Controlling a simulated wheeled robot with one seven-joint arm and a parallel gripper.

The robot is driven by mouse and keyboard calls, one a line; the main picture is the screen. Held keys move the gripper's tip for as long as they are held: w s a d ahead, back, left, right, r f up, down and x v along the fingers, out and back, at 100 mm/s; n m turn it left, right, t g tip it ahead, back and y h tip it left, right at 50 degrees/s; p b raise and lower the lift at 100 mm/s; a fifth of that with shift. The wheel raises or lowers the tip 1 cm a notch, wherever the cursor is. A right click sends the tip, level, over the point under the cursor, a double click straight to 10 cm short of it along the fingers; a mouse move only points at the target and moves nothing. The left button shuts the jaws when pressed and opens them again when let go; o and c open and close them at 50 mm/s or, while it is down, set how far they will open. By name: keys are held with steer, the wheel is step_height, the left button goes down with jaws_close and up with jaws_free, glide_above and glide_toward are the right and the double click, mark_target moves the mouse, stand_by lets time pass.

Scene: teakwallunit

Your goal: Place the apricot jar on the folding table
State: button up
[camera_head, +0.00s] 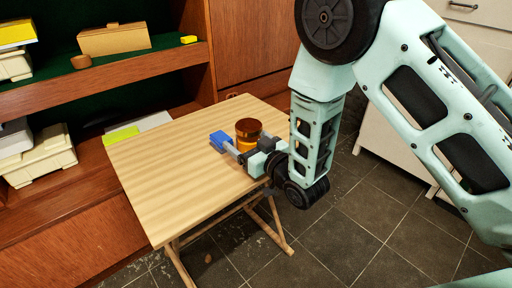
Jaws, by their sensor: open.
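The apricot jar (248,129), amber with a brownish lid and an orange lower part, stands upright on the folding table (160,170). The table has a pale striped wooden top. My gripper (238,147) is low over the right part of the tabletop, right at the jar. One grey finger with a blue tip shows to the left of the jar. The other finger is largely hidden by the jar and the gripper body. My gripper is open, and I cannot tell whether a finger touches the jar. The jar's base is partly hidden by the gripper.
A wooden wall unit (110,75) with boxes on its shelves stands behind and left of the table. A yellow-green item (121,135) lies by the table's back left edge. The left and front tabletop is clear. White drawers (385,140) stand at right.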

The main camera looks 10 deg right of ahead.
steer(key=s+d+r+g+h, duration=0.2)
steer(key=s+g, duration=0.3)
steer(key=s, duration=0.5)
steer(key=s+d+r+g+h, duration=0.3)
steer(key=s+d+g+h, duration=0.1)
steer(key=s, duration=0.7)
steer(key=s+d+r+g+h, duration=0.2)
steer(key=s+g, duration=0.4)
steer(key=s, duration=0.5)
steer(key=d+h, duration=0.1)
steer(key=d, duration=0.1)
steer(key=shift+s+d+r+n, duration=0.15)
steer(key=shift+d+r+n, duration=0.1)
steer(key=shift+d+n, duration=0.15)
step_height(320, 180, up, 18)
steer(key=p, duration=1.7)
steer(key=shift+f, duration=0.2)
steer(key=shift+f, duration=0.1)
